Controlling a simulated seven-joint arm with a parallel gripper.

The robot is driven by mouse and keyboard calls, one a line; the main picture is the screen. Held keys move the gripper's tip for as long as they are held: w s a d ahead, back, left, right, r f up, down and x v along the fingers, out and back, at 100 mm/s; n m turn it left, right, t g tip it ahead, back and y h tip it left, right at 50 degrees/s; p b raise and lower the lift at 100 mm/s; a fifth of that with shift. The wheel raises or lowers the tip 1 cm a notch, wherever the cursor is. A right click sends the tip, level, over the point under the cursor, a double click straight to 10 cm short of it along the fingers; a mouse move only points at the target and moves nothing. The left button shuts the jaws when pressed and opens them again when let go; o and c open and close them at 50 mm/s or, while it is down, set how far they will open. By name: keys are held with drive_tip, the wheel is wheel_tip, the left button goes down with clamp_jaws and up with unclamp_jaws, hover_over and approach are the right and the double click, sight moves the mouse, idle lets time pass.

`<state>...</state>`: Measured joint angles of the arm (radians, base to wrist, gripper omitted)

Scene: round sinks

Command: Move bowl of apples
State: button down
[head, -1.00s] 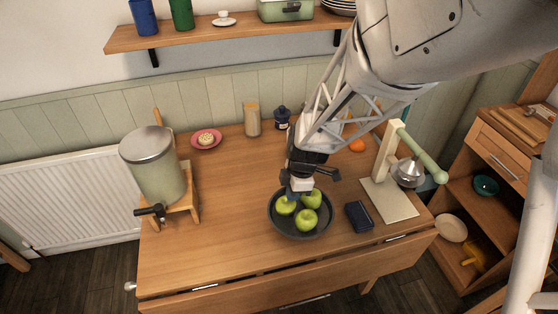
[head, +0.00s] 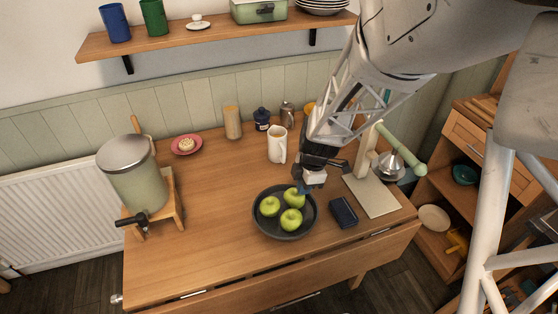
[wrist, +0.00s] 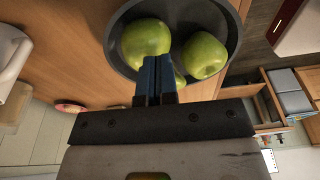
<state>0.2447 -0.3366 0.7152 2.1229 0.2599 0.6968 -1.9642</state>
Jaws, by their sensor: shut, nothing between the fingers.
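The dark grey bowl (head: 270,230) stands on the wooden table near its front edge. It holds three green apples: one at the left (head: 269,206), one at the upper right (head: 294,197) and one in front (head: 291,220). My gripper (head: 301,188) is at the bowl's far right side, just above the upper right apple. In the wrist view its blue fingertips (wrist: 156,72) are together with nothing between them, overlapping the bowl's near rim and partly hiding one apple. The bowl also shows in the wrist view (wrist: 118,55). I cannot tell whether the fingers touch the bowl or the apple.
A white mug (head: 276,146) stands behind the bowl. A dark blue box (head: 343,212) lies close to its right, beside the lever press (head: 372,194). A drinks dispenser (head: 137,180) stands at the left. The table between dispenser and bowl is clear.

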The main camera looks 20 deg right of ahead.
sight(314, 199)
drive_tip(key=shift+s+d, duration=0.1)
drive_tip(key=shift+d, duration=1.8)
drive_tip(key=shift+r, duration=0.1)
drive_tip(key=s+a+r+m+t, duration=0.1)
drive_tip(key=s+a+r+m, duration=0.3)
drive_tip(key=r, duration=0.4)
drive_tip(key=s+a+r+m+h, duration=0.1)
drive_tip(key=s+a+r+m, duration=0.3)
drive_tip(key=s+r+m, duration=0.2)
drive_tip(key=s+a+r+m+t+h, duration=0.1)
drive_tip(key=s+a+r+m, duration=0.2)
drive_tip(key=s+r+m, duration=0.3)
drive_tip(key=shift+a+r+m+t, duration=0.35)
drive_tip(key=shift+r+m, duration=0.45)
drive_tip(key=shift+r, duration=1.4)
